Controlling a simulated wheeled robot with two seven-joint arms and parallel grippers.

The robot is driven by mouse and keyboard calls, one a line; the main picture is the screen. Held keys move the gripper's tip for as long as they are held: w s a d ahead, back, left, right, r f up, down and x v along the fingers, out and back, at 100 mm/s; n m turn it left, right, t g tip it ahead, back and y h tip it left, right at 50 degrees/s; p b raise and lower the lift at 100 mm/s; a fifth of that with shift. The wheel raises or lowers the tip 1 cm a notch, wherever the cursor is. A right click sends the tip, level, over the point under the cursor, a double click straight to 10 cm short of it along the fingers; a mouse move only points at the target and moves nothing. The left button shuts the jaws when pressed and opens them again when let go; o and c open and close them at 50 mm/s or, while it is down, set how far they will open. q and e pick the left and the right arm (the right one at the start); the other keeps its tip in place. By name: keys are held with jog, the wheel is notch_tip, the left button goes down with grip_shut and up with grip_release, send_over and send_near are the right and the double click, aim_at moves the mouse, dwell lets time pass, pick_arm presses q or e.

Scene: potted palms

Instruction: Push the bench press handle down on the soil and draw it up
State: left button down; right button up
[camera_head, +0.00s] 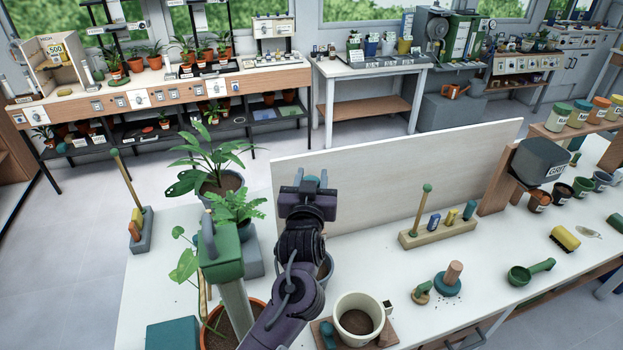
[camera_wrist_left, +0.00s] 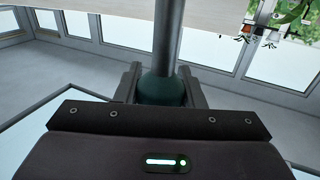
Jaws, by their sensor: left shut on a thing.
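The bench press (camera_head: 222,262) stands at the left of the near table, with a green head and a pale grey column. My left gripper (camera_head: 307,183) is raised over the table, right of the press head. In the left wrist view its fingers (camera_wrist_left: 160,85) are shut around the dark green grip of the press handle (camera_wrist_left: 165,88), whose grey rod (camera_wrist_left: 168,35) runs up the picture. In the head view the gripper and arm hide most of this handle. A cream mug of brown soil (camera_head: 357,321) stands on a wooden board near the front edge. My right gripper is not in view.
A pale upright panel (camera_head: 400,175) stands behind the gripper. Leafy plants (camera_head: 215,165) crowd the left, and an orange pot (camera_head: 262,307) stands beside my arm. A wooden tool rack (camera_head: 437,234) and a tamper (camera_head: 450,279) stand to the right, with bare tabletop between things.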

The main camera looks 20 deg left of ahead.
pick_arm(q)
jog(key=shift+r, duration=0.4)
jog(key=c, duration=1.3)
grip_release()
jog(key=o, duration=0.4)
jog(key=shift+f, duration=0.1)
jog(key=shift+s+f, duration=0.1)
jog(key=shift+s+d+f, duration=0.1)
jog(key=shift+s, duration=0.2)
jog(key=s+b, duration=0.1)
jog(key=s, duration=0.1)
jog(key=s+d, duration=0.1)
jog(key=s, duration=0.1)
jog(key=s+b, duration=0.1)
jog(key=s, duration=0.2)
jog(key=shift+d+r+b, duration=0.15)
jog(key=shift+r+b, duration=0.05)
jog(key=shift+b, duration=0.15)
jog(key=shift+f, duration=0.1)
